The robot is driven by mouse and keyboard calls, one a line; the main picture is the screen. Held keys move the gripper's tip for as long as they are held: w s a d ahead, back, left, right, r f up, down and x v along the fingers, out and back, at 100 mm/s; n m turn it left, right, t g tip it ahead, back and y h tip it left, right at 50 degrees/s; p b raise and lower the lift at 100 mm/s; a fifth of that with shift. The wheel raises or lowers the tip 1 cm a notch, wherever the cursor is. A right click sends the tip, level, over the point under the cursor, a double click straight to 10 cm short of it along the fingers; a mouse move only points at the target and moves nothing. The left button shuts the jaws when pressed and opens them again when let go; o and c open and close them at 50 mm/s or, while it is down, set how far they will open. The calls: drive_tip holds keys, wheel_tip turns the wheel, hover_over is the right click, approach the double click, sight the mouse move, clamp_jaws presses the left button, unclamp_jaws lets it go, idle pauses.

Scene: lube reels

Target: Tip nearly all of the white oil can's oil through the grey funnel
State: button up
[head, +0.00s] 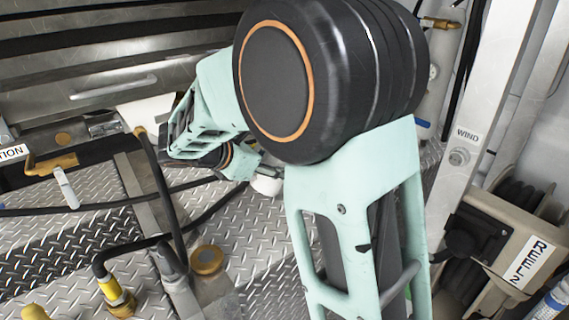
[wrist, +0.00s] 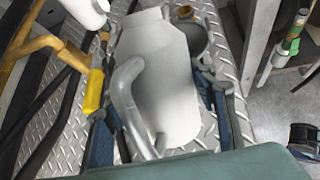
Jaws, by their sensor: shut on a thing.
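My gripper (wrist: 156,100) is shut on the white oil can (wrist: 168,75), with a blue-padded finger on each side of its body. A grey curved tube (wrist: 130,95), its handle or spout, runs down the can's near side. Behind the can's upper right is a round grey cup-like rim (wrist: 196,42), probably the grey funnel; the can hides part of it. In the head view my gripper (head: 252,165) is mostly behind my arm, and only a white rounded bit (head: 267,185), probably the can, shows below it. I cannot see any oil.
Diamond-plate decking (head: 70,240) lies below. Yellow-and-black hose fittings (head: 118,297) and black hoses stand at the left. A brass-topped post (head: 207,260) rises near the middle. The REEL 2 housing (head: 520,255) and a grey upright (head: 480,110) are at the right.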

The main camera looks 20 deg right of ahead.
drive_tip(key=shift+f+h+b, duration=0.5)
drive_tip(key=shift+f+b, duration=0.05)
drive_tip(key=shift+b, duration=0.55)
drive_tip(key=shift+d+f+n+t+h+b, duration=0.15)
drive_tip(key=shift+f+n+t+h+b, duration=0.25)
drive_tip(key=shift+b, duration=0.85)
drive_tip(key=h+b, duration=0.1)
drive_tip(key=t+h+b, duration=0.1)
drive_tip(key=b, duration=0.1)
drive_tip(key=shift+w+d+f, duration=0.1)
drive_tip(key=shift+d+f, duration=0.2)
drive_tip(key=shift+d+t+h+b, duration=0.15)
drive_tip(key=shift+t+h+b, duration=0.15)
drive_tip(key=shift+h+b, duration=0.7)
drive_tip(key=shift+r, duration=0.25)
wheel_tip(320, 180, up, 4)
drive_tip(key=p, duration=0.4)
drive_tip(key=shift+r, duration=0.1)
